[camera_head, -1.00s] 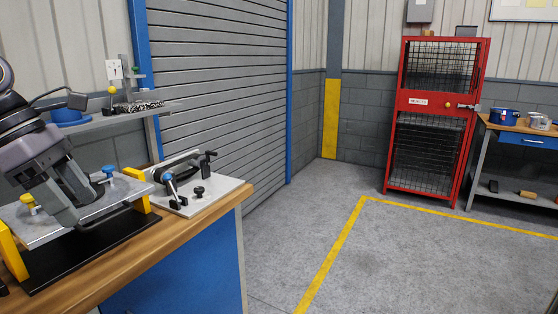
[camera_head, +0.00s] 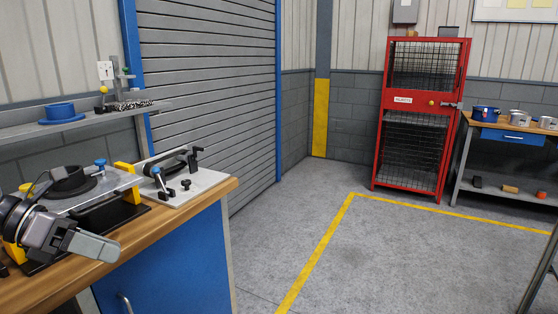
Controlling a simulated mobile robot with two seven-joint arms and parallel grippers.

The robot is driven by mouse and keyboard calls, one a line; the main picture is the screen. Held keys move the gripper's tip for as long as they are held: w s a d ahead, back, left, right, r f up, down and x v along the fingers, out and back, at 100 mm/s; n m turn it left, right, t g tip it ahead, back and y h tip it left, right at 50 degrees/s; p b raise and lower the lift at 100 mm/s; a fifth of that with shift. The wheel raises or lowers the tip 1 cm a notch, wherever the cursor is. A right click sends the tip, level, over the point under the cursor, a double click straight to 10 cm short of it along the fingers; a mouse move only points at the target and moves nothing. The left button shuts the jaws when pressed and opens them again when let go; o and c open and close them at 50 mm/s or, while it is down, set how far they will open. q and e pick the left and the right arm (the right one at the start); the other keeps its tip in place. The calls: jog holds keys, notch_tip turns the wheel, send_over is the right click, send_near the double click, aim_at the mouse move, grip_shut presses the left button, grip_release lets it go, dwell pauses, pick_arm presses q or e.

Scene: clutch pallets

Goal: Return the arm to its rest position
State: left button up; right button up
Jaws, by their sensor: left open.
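My left gripper (camera_head: 98,247) is at the lower left in the head view, in front of the near part of the workbench (camera_head: 165,215). It is open and nothing shows between its fingers. It is apart from the grey plate (camera_head: 118,184) on yellow supports, which carries a dark round part (camera_head: 72,180) and a blue knob. The arm behind the gripper is mostly out of view on the left. My right gripper is not in view.
A clamp fixture on a light plate (camera_head: 197,184) stands at the bench's right end. A shelf (camera_head: 95,117) with a blue ring (camera_head: 60,111) is behind. A red mesh cabinet (camera_head: 420,115) and another bench (camera_head: 515,128) stand farther back. The grey floor between is clear.

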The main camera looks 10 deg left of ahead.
pick_arm(q)
jog(key=s+d+f+n+t+y, duration=0.15)
jog(key=f+n+t, duration=0.35)
jog(key=f+n, duration=0.6)
jog(key=s+d+f+n+t+y, duration=0.1)
jog(key=d+f+n+t+y, duration=0.3)
jog(key=f+n, duration=0.75)
jog(key=s+d+f+n+g+y, duration=0.2)
jog(key=s+d+f+n, duration=0.8)
jog(key=n, duration=0.7)
notch_tip(320, 180, down, 3)
jog(key=shift+s+d+r+g+y, duration=0.15)
jog(key=shift+s+d+g+y, duration=0.2)
jog(key=shift+d+g, duration=0.55)
